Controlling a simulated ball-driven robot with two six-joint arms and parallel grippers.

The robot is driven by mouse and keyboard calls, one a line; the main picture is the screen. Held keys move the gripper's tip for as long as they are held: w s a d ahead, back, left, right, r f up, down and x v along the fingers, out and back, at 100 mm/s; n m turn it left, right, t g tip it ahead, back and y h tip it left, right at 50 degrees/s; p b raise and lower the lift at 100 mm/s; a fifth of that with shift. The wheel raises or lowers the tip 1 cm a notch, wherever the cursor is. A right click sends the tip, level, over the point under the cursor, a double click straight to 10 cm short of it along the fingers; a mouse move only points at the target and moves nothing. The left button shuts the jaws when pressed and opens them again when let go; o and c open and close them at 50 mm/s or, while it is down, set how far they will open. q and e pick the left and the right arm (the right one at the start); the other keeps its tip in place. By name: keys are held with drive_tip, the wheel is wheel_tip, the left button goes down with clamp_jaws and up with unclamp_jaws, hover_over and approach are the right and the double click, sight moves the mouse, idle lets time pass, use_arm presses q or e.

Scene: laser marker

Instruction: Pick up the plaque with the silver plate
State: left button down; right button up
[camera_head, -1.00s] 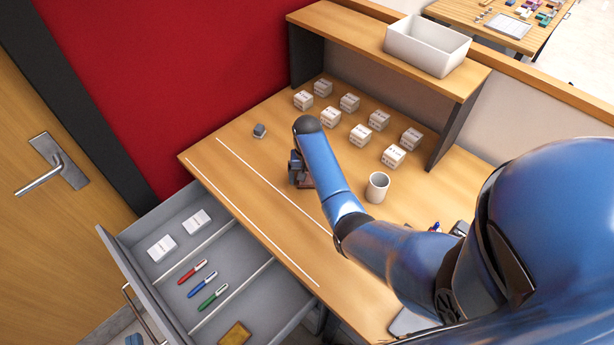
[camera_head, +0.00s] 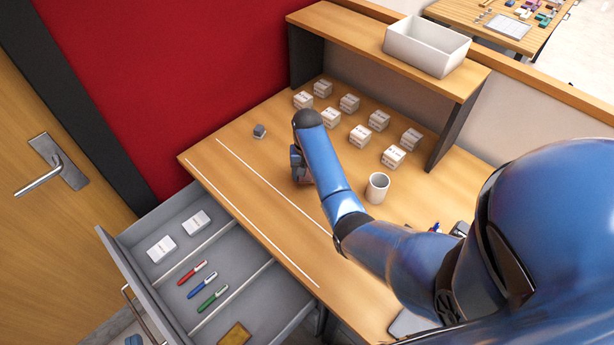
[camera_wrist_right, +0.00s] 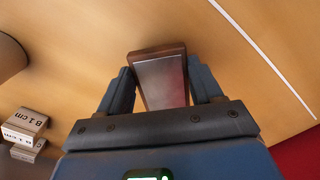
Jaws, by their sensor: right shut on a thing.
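The plaque with the silver plate (camera_wrist_right: 163,82) is between the fingers of my right gripper (camera_wrist_right: 164,88) in the right wrist view. It has a dark reddish-brown wooden rim around a grey metal face. The gripper is shut on it, one finger on each side. In the head view my right gripper (camera_head: 299,165) is at the middle of the desk, and my forearm hides most of it and the plaque. I cannot tell whether the plaque is clear of the desk. My left gripper is not in view.
Several small white boxes (camera_head: 360,136) stand behind the gripper. A white mug (camera_head: 377,188) is to its right. A small grey object (camera_head: 259,131) lies to the left. An open drawer (camera_head: 123,262) holds pens and cards. A white bin (camera_head: 427,45) sits on the shelf.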

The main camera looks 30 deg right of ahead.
wheel_tip(320, 180, up, 7)
drive_tip(key=shift+r, duration=0.2)
wheel_tip(320, 180, up, 8)
drive_tip(key=p, duration=0.7)
hover_over(307, 176)
drive_tip(key=shift+r+p, duration=1.05)
drive_tip(key=shift+r, duration=0.05)
